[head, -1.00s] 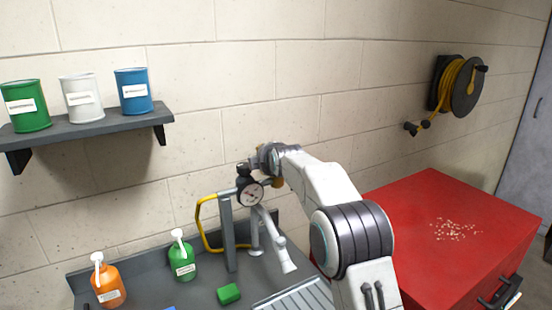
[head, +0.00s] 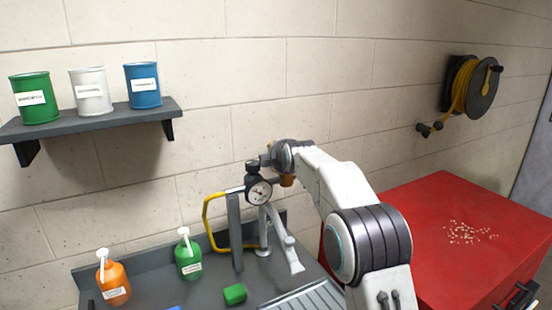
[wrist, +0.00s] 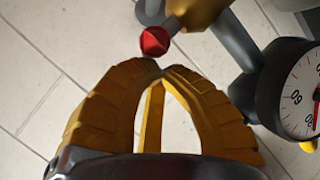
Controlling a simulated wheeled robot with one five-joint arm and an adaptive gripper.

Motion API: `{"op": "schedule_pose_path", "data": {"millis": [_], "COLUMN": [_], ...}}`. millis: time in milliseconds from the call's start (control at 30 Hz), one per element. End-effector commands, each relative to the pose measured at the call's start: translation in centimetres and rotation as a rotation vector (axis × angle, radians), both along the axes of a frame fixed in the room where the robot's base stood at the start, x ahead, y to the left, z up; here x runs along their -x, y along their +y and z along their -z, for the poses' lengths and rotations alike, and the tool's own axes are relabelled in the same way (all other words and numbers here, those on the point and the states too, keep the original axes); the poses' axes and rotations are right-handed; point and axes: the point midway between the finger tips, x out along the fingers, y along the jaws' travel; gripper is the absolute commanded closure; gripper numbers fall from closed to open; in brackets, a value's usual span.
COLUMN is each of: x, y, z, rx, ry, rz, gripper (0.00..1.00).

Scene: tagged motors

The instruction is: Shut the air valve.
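The air line stands on the grey bench, with a round pressure gauge (head: 258,191) on top of a grey post. In the wrist view the gauge (wrist: 303,95) is at the right edge, partly cut off. A brass-coloured fitting (wrist: 196,12) and a red faceted knob (wrist: 155,41), apparently parts of the valve, show at the top. My gripper (wrist: 160,71) has its yellow fingertips together, with nothing seen between them. The red knob lies just beyond the tips, seemingly apart from them. In the head view my wrist is beside the gauge and hides much of the valve.
A yellow hose (head: 207,222) loops left of the post. A green bottle (head: 188,256), an orange bottle (head: 113,280) and a green block (head: 235,294) stand on the bench. A shelf (head: 90,122) with cans is at upper left. A red cabinet (head: 450,210) is at right.

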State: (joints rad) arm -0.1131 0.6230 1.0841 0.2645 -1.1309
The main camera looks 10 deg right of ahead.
Motion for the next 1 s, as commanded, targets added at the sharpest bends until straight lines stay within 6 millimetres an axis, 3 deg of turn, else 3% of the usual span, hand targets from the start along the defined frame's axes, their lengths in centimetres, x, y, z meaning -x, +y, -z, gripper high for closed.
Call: {"op": "schedule_pose_path", "data": {"millis": [33, 467, 1000], "x": [0.2, 1.8, 7.0], "y": [-0.3, -0.5, -0.9], "z": [0.8, 0.0, -2.7], "rx": [0.001, 0.001, 0.0], "ry": [0.013, 0.012, -0.002], "rz": [0.004, 0.004, 0.002], "gripper": [1.0, 1.0, 1.0]}}
